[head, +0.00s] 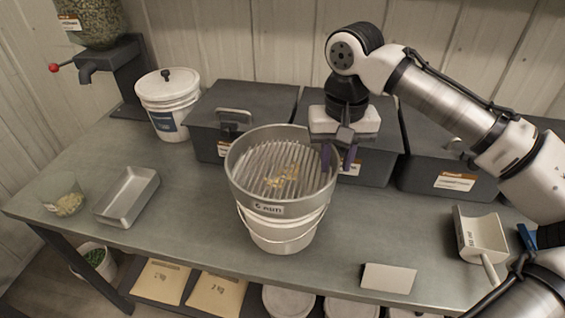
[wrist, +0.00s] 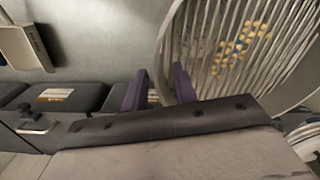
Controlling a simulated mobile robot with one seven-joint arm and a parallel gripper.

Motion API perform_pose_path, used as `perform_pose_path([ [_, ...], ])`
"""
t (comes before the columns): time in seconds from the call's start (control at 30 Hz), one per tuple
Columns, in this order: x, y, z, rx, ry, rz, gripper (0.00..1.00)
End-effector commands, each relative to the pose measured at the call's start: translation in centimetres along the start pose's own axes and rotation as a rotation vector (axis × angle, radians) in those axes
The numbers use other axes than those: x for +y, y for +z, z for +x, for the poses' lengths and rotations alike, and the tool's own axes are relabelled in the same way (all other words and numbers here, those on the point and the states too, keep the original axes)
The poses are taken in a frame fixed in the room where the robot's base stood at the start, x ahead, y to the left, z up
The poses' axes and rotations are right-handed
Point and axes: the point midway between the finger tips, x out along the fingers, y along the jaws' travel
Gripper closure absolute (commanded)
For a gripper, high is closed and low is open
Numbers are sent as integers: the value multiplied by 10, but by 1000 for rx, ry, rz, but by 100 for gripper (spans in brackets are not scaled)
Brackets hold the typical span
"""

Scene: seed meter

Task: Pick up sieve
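The sieve (head: 263,207) is a round grey metal pan with a slotted floor. It sits on top of a white bucket (head: 280,238) near the middle of the bench, with several yellowish seeds on its slots. My gripper (head: 338,158) is at the sieve's right rim, pointing down. Its two purple fingers are apart, one on the inner side of the rim and one on the outer side. In the wrist view, the sieve (wrist: 213,45) fills the upper right and the open fingers (wrist: 160,72) show a gap at its rim. Whether either finger touches the rim is unclear.
Dark lidded bins (head: 265,98) stand along the back, close behind my gripper. A lidded white bucket (head: 168,98) and seed dispenser (head: 115,70) are at back left. A metal tray (head: 127,195) and clear cup (head: 62,195) lie left; a scoop (head: 482,235) and white card (head: 388,278) lie right.

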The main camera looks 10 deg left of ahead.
Motion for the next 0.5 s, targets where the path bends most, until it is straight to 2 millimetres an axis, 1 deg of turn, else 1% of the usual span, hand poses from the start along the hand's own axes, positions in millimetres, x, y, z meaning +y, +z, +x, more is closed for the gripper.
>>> perform_pose_path([
  [0.1,0,0,6,-1,0,-1,72],
  [0.27,0,0,6,0,0,-1,72],
  [0.37,0,0,6,0,0,-1,82],
  [0.5,0,0,6,-1,0,-1,100],
])
